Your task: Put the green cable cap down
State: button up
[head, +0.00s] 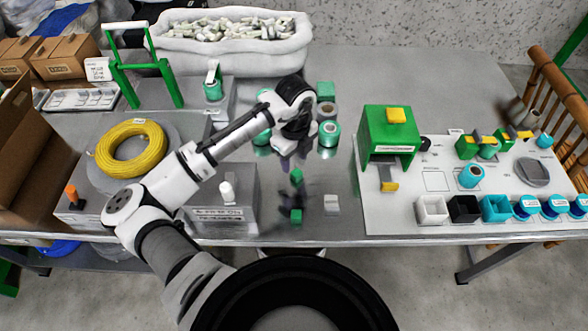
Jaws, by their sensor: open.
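My gripper (292,158) points down over the metal table, in the middle of the head view. Its dark fingers are apart and blurred against the shiny top. A small green piece (296,177), which may be the green cable cap, shows just below the fingertips. I see no finger closed on it, but I cannot tell whether it touches one. A second small green piece (295,216) lies nearer the table's front edge, with dark blurred shapes beside it that may be reflections. Lettering or finer shape on either piece is too small to read.
A green stand (374,133) and white board (440,210) fill the right. A yellow cable coil (132,150) is left.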

aim_at(295, 171)
notch_tip(295, 171, up, 6)
jog(key=shift+b, duration=0.35)
jog(key=shift+d+r, duration=0.1)
